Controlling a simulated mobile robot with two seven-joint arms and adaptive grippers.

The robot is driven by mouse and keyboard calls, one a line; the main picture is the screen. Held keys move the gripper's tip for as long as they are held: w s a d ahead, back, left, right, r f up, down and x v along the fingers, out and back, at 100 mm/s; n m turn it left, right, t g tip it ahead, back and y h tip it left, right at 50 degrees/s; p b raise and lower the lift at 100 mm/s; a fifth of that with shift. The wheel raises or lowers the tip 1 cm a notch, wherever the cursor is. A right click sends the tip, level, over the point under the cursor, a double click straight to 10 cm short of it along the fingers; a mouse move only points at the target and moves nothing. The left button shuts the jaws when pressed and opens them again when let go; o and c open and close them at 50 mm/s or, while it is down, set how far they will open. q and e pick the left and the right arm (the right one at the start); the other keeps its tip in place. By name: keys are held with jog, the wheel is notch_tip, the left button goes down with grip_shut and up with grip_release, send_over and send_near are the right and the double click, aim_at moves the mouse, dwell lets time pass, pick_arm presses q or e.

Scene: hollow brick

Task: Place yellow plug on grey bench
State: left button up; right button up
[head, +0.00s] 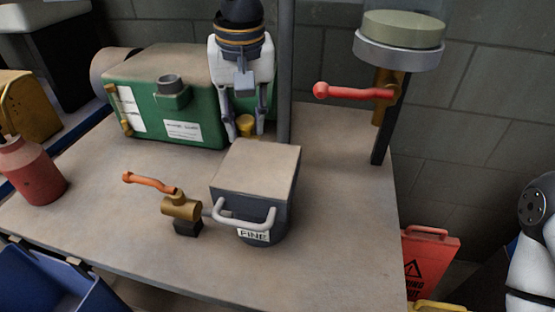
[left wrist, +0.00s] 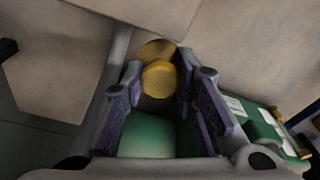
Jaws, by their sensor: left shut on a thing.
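The yellow plug (head: 245,124) is small and sits between the fingers of my left gripper (head: 246,133), in front of the green tank. My left gripper points down and is shut on the plug. In the left wrist view the plug (left wrist: 163,79) shows as a rounded yellow piece between the purple finger pads, with a second yellow rounded part beyond it. The grey bench (head: 335,215) lies below. I cannot tell whether the plug touches the bench top. My right gripper is out of view.
A green tank (head: 190,72) stands directly behind the left gripper. A grey box marked FINE (head: 262,165) and a brass valve with an orange handle (head: 180,206) stand in front. A red bottle (head: 30,172) is at left. The bench's right side is clear.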

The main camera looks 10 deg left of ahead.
pick_arm(q)
jog(key=d+f, duration=0.1)
jog(key=f, duration=0.1)
jog(key=w+d+f, duration=0.1)
jog(key=d+f, duration=0.1)
jog(key=w+d+f, duration=0.1)
jog(key=d+f, duration=0.1)
jog(key=shift+d+b, duration=0.15)
jog(key=shift+b, duration=0.2)
jog(key=f, duration=0.3)
jog(key=shift+w+d+f, duration=0.2)
jog(key=shift+d+f, duration=0.05)
